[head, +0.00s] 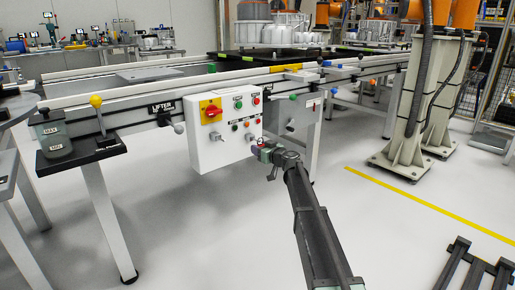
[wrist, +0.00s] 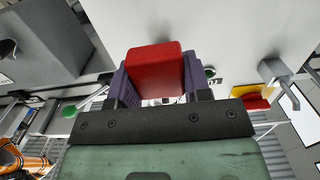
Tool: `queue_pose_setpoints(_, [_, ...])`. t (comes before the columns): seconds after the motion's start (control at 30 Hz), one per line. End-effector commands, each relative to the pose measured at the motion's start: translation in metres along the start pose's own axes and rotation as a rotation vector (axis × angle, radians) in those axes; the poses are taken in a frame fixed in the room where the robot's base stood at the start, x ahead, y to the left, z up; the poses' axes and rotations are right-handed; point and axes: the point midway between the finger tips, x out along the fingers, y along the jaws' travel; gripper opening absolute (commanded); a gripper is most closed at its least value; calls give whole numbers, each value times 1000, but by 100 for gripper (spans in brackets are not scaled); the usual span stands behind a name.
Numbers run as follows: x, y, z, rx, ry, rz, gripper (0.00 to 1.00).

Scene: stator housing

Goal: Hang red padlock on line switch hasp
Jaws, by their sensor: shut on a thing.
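The red padlock (wrist: 155,72) is held between the purple finger pads of my gripper (wrist: 153,85) in the wrist view. Its body faces the camera and its shackle is hidden. In the head view my gripper (head: 270,150) is just off the lower right edge of the white control box (head: 205,152); the padlock is too small there to make out clearly. A red rotary switch on a yellow plate (head: 211,113) is at the box's upper left. A grey projecting bracket (head: 218,139) is below it, also in the wrist view (wrist: 275,70); I cannot tell whether it is the hasp.
A grey box (head: 297,116) stands right of the control box, with a green knob (head: 292,97). The conveyor rail (head: 150,95) runs above both. A grey lever (head: 178,126) sticks out left of the control box. The floor (head: 215,225) in front is clear.

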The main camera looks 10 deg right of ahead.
Motion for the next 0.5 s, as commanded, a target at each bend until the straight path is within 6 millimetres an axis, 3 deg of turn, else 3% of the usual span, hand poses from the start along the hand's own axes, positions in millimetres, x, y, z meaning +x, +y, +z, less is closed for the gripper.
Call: queue_pose_setpoints(0.5, [-13, 0, 0, 0, 0, -1, 18])
